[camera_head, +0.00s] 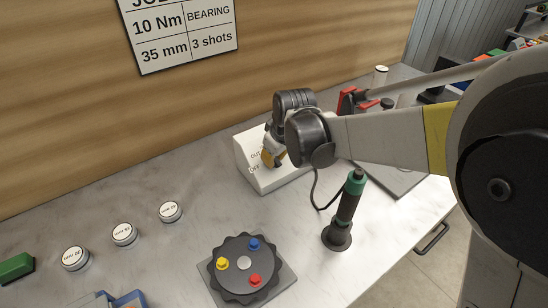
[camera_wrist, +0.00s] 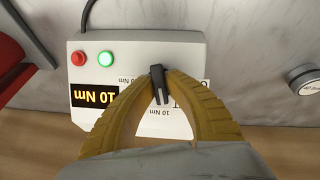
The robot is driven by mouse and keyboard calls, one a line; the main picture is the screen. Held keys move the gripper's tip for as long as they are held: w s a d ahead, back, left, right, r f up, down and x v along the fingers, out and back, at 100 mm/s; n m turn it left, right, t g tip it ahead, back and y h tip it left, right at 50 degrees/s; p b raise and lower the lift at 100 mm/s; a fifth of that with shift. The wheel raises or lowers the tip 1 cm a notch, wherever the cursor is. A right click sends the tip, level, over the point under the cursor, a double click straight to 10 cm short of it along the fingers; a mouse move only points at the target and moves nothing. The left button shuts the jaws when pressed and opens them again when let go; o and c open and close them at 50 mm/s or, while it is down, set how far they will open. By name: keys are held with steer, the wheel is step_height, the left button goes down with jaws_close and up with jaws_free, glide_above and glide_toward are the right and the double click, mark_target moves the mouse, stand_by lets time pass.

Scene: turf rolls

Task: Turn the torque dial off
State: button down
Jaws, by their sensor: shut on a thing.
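The torque dial (camera_wrist: 161,88) is a small black knob on the white control box (camera_wrist: 190,52). My gripper (camera_wrist: 158,76) has its two yellow ribbed fingers closed around the dial in the wrist view. The knob's bar points up and down in that picture. The box's display (camera_wrist: 95,95) reads 10 Nm, upside down in the picture. In the head view, my gripper (camera_head: 272,158) is down at the face of the box (camera_head: 248,160), and the wrist hides most of the dial. Labels around the dial are partly covered by the fingers.
A red button (camera_wrist: 78,58) and a lit green one (camera_wrist: 106,59) sit on the box. A black and green screwdriver (camera_head: 346,210) stands right of it in the head view. A dark round fixture (camera_head: 243,264) with coloured pegs lies in front. Several white-topped round pieces (camera_head: 124,234) stand left.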

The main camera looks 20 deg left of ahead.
steer(key=n+t, duration=0.1)
steer(key=n, duration=0.3)
steer(key=n+t, duration=0.1)
steer(key=n, duration=0.2)
steer(key=shift+s+f+t, duration=0.1)
steer(key=shift+f+t, duration=0.05)
steer(key=shift+t, duration=0.25)
steer(key=n+t+b, duration=0.1)
steer(key=n, duration=0.2)
steer(key=shift+n, duration=0.3)
steer(key=shift+n+t+y+b, duration=0.3)
steer(key=shift+n+t+b, duration=0.2)
steer(key=shift+n, duration=1.2)
steer(key=c, duration=1.4)
jaws_free()
